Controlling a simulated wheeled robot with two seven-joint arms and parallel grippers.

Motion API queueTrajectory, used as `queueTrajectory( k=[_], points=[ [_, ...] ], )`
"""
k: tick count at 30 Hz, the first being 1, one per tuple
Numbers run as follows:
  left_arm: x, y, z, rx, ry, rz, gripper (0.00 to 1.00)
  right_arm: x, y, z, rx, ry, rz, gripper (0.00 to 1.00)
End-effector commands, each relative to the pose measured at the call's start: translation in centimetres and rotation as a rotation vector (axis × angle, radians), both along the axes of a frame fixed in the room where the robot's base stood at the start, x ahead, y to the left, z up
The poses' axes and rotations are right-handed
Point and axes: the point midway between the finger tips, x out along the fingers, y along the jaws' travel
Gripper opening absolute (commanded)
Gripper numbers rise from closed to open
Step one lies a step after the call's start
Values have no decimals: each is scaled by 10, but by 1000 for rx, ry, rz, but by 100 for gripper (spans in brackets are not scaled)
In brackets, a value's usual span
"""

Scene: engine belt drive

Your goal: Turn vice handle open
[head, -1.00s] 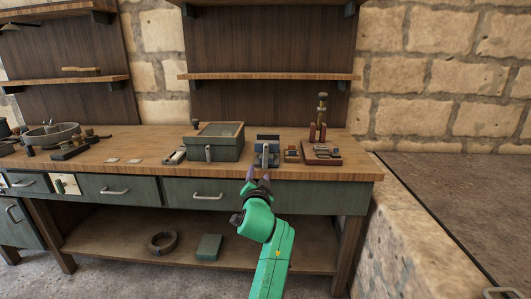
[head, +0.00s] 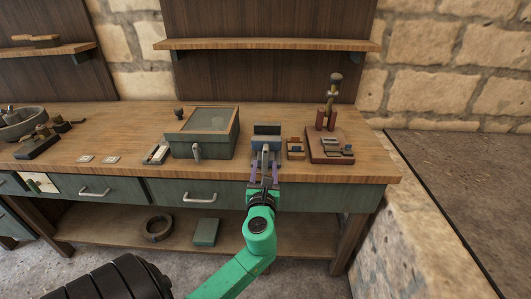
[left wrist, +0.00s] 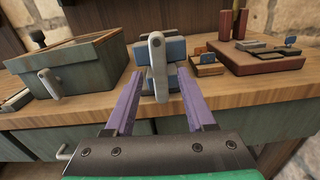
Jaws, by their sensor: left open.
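The blue vice (head: 267,134) sits at the front edge of the wooden bench. Its pale grey handle (left wrist: 157,66) hangs about upright on the vice's front in the left wrist view, and it also shows in the head view (head: 265,157). My left gripper (head: 264,172) is open, with its purple fingers just in front of the vice. In the left wrist view, the fingers (left wrist: 160,104) are on either side of the handle's lower end, with visible gaps; I cannot tell how far ahead of them the handle is. My right gripper is not in view.
A green box with a glass lid (head: 205,132) stands left of the vice. The bench edge and drawer (head: 196,193) lie close below my gripper.

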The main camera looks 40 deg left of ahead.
Motion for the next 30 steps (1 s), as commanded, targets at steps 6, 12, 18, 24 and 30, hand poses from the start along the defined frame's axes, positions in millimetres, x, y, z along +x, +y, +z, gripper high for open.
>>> queueTrajectory(
  k=[6,12,18,24,30],
  points=[
    [38,29,1,1,-2,1,55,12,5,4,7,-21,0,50],
    [47,36,0,-1,0,0,55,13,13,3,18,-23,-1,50],
    [47,36,0,-1,0,0,40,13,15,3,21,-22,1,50],
    [47,36,0,-2,0,0,0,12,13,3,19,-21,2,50],
    [47,36,1,-54,-43,0,0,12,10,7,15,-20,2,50]
  ],
)
